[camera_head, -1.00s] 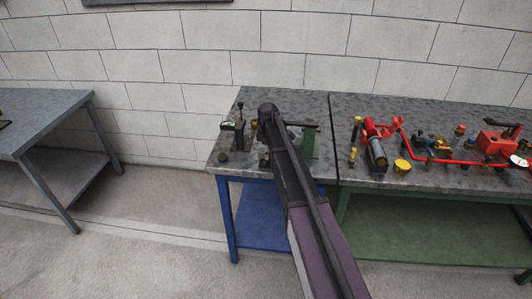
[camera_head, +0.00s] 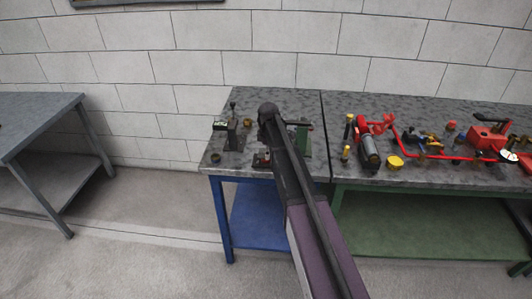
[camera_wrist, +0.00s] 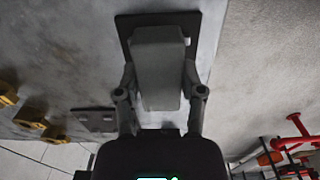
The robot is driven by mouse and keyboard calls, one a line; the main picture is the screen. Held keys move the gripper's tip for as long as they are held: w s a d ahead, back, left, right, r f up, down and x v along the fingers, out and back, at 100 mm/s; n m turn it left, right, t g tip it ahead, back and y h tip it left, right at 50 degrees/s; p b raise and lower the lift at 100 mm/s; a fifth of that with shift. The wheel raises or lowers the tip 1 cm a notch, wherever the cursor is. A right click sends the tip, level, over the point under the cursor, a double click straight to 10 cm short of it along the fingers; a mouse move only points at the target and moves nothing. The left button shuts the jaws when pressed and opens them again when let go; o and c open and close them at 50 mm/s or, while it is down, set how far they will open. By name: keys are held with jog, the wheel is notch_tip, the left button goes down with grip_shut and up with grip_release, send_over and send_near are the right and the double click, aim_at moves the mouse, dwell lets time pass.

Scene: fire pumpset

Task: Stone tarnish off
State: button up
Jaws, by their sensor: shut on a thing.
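The block is elongated with rounded edges and lies in front of a dark flat plate (camera_wrist: 125,24). I cannot tell whether block and plate touch, or whether the block is the stone. In the head view my arm reaches over the blue-legged bench (camera_head: 297,98) and hides the gripper and block. No tarnish can be made out.
Red pipework (camera_head: 440,157) fills the green-framed bench at right. A grey table (camera_head: 40,110) stands at left, with open floor between.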

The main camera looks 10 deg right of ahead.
jog(key=shift+s+d, duration=0.15)
jog(key=shift+d, duration=0.35)
jog(key=shift+s+d, duration=0.15)
jog(key=shift+d, duration=0.35)
jog(key=shift+r, duration=0.1)
jog(key=shift+r+p, duration=3)
jog(key=shift+p, duration=0.1)
jog(key=shift+r+p, duration=1.5)
